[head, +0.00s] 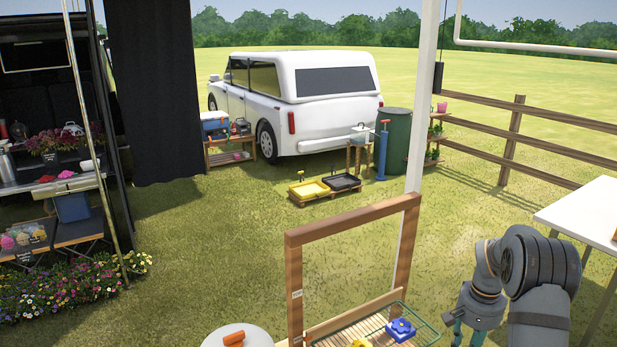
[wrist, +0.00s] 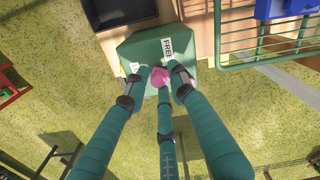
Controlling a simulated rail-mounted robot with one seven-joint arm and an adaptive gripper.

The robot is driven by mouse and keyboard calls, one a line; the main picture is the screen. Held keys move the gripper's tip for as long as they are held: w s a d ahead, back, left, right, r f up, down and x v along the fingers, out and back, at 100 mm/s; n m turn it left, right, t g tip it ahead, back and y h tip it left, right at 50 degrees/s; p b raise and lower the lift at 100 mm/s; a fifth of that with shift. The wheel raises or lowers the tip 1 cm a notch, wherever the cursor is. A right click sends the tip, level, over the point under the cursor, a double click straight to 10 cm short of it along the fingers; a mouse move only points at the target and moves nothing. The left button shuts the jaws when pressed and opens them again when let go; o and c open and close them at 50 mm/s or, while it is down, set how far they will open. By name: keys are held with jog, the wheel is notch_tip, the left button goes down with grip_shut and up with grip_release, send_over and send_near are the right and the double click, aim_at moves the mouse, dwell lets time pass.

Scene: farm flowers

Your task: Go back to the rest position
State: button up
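My gripper (head: 469,327) is at the lower right of the head view, low beside the wooden frame; its fingertips are cut off there. In the wrist view its three teal fingers (wrist: 158,78) point away from the camera, with their tips spread apart. A small pink thing (wrist: 158,77) shows between the fingertips, partly hidden by the middle finger; I cannot tell its distance from them. Behind it is a green box (wrist: 133,50) with a white label reading "FRE", the rest unclear.
A wooden frame (head: 293,270) with a slatted shelf and green wire rack (head: 424,318) stands left of my arm. A white table (head: 588,213) is at the right. Open grass lies beyond, towards the white car (head: 300,100).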

jog(key=shift+a, duration=0.1)
dwell(0.5)
jog(key=shift+d+n, duration=0.35)
jog(key=shift+n, duration=0.15)
notch_tip(320, 180, up, 12)
jog(key=shift+n, duration=0.4)
jog(key=shift+d+f, duration=0.15)
jog(key=shift+f, duration=3.05)
jog(key=shift+r, duration=0.1)
